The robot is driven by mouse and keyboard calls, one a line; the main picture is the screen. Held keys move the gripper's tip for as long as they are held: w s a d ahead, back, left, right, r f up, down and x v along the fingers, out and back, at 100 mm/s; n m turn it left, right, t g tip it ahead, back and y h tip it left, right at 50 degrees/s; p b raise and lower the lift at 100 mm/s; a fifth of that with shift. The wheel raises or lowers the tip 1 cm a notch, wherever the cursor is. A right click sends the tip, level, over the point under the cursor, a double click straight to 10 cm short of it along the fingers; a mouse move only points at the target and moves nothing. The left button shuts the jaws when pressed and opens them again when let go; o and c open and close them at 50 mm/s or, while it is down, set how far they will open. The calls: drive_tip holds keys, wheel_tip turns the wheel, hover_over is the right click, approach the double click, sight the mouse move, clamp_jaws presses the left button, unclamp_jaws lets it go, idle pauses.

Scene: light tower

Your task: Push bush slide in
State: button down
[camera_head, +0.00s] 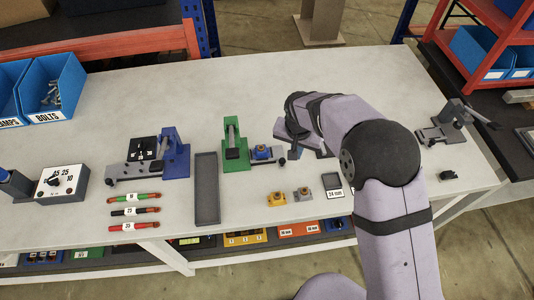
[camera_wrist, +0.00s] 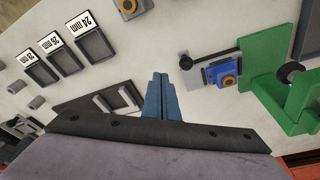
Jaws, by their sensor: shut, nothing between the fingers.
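The bush slide is a grey rail with a black knob at its outer end. In the head view its blue block (camera_head: 262,152) carries an orange bush and sits just right of the green fixture (camera_head: 236,150). The slide's black knob (camera_head: 282,162) is at its right end. In the wrist view the blue block (camera_wrist: 222,74), the knob (camera_wrist: 185,62) and the green fixture (camera_wrist: 285,85) lie to the right. My gripper (camera_wrist: 160,78) is shut and empty, its blue fingers left of the knob and apart from it. In the head view my arm partly hides the area right of the slide.
A loose orange bush block (camera_head: 277,199) and a grey one (camera_head: 304,194) lie in front. A labelled 24 mm tray (camera_head: 332,185) is to their right. A long dark grey tray (camera_head: 207,190) and a blue fixture (camera_head: 175,155) stand left. Bare tabletop surrounds the slide's front.

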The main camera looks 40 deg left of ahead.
drive_tip(key=shift+f, duration=0.1)
drive_tip(key=shift+f+b, duration=1.5)
drive_tip(key=shift+f, duration=0.4)
drive_tip(key=shift+s+a, duration=0.1)
drive_tip(key=shift+a, duration=0.05)
drive_tip(key=shift+s+a+b, duration=0.5)
drive_tip(key=shift+s+a, duration=2.95)
drive_tip(key=shift+w+d+r, duration=0.1)
drive_tip(key=shift+d+r, duration=0.05)
drive_tip(key=shift+w+d+r+p, duration=0.25)
drive_tip(key=shift+r+p, duration=0.1)
drive_tip(key=shift+r, duration=0.1)
drive_tip(key=shift+w+d+r+p, duration=0.25)
drive_tip(key=shift+r+p, duration=0.1)
drive_tip(key=shift+r, duration=0.1)
